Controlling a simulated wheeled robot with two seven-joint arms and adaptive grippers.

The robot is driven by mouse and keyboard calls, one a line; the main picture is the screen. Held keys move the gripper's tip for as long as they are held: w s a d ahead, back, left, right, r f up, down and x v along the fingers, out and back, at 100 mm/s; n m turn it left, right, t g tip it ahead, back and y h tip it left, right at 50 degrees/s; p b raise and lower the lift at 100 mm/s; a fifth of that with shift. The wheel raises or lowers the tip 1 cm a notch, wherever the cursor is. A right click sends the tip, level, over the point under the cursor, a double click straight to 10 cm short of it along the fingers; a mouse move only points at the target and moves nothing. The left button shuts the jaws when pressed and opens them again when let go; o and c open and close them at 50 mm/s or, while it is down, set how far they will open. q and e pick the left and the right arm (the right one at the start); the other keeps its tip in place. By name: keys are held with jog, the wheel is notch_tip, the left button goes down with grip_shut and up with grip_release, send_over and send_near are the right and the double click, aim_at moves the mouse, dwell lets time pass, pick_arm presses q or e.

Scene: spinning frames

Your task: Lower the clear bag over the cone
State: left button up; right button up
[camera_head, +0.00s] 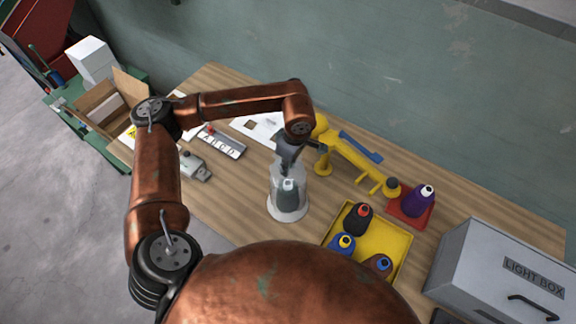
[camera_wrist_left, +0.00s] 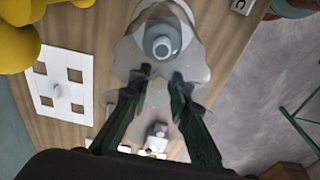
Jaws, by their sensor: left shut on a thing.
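The cone (camera_head: 289,196) is dark grey-green with a pale tip and stands upright on a round white base (camera_head: 290,214). The clear bag (camera_head: 273,182) hangs around the cone, its lower edge near the base; whether it touches the base I cannot tell. My left gripper (camera_head: 286,167) is above the cone, pointing down, shut on the bag's top. In the left wrist view, the fingers (camera_wrist_left: 161,75) are in front of the bag (camera_wrist_left: 126,58), and the cone's pale tip (camera_wrist_left: 162,44) shows through the film. My right gripper is not in view.
A yellow tray (camera_head: 402,240) with several thread cones is right of the bagged cone. A yellow jointed arm (camera_head: 345,150) stands behind it. A purple cone (camera_head: 418,203) sits on a red pad. A grey light box (camera_head: 500,275) fills the right.

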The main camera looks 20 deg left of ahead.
pick_arm(q)
jog(key=shift+f+b, duration=1.8)
jog(key=shift+f, duration=0.4)
jog(key=shift+f+b, duration=0.2)
jog(key=shift+b, duration=0.2)
jog(key=o, duration=1)
jog(key=shift+o, duration=0.7)
jog(key=o, duration=0.5)
jog(key=shift+c, duration=0.2)
